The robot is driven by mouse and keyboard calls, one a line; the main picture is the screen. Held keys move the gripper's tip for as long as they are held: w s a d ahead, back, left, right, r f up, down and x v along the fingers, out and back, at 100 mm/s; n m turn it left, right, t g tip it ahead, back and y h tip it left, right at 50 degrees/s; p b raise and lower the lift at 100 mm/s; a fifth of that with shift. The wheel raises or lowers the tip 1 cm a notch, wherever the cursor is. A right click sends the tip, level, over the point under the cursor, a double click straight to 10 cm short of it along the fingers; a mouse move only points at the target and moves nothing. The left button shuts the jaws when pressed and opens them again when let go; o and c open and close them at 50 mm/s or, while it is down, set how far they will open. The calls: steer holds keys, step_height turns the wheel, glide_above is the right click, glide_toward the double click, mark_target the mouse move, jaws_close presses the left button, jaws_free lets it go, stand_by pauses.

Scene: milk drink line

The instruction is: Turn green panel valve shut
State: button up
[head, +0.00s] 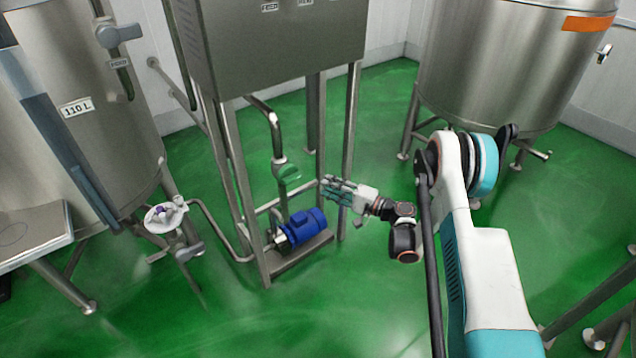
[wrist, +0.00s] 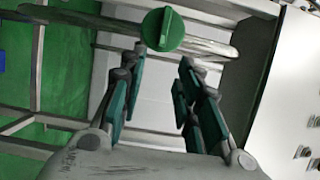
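The green panel valve (head: 288,173) is a round green knob on the pipe below the steel cabinet. It also shows in the wrist view (wrist: 163,29), face on, with a raised bar running nearly upright across it. My gripper (head: 328,188) is just right of and slightly below the valve in the head view. In the wrist view my gripper (wrist: 155,92) has its fingers spread apart, with nothing between them. The valve lies beyond the fingertips, and I see no contact.
A blue pump motor (head: 303,229) sits on a steel base under the valve. Steel frame legs (head: 231,180) stand close around it. A tank (head: 510,65) stands at the right and a 110 L tank (head: 95,130) at the left. Green floor is clear in front.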

steer(key=shift+v, duration=1.1)
step_height(320, 180, up, 13)
steer(key=a+n+g+h, duration=0.1)
steer(key=g+h, duration=0.1)
steer(key=h, duration=0.1)
steer(key=s+r+n+h, duration=0.2)
steer(key=s+r+h, duration=0.2)
steer(key=s+r, duration=0.6)
steer(key=s+d+r+n+h, duration=0.1)
steer(key=s+d+h, duration=0.1)
steer(key=s, duration=0.7)
steer(key=s+d+r+n+h, duration=0.1)
steer(key=s+d+r+h, duration=0.1)
steer(key=s, duration=0.8)
steer(key=s+d+r+n+h, duration=0.1)
steer(key=s+d+h, duration=0.3)
steer(key=s, duration=0.6)
steer(key=shift+d+r+n+g, duration=0.4)
steer(key=shift+d+r, duration=0.3)
steer(key=shift+d, duration=0.4)
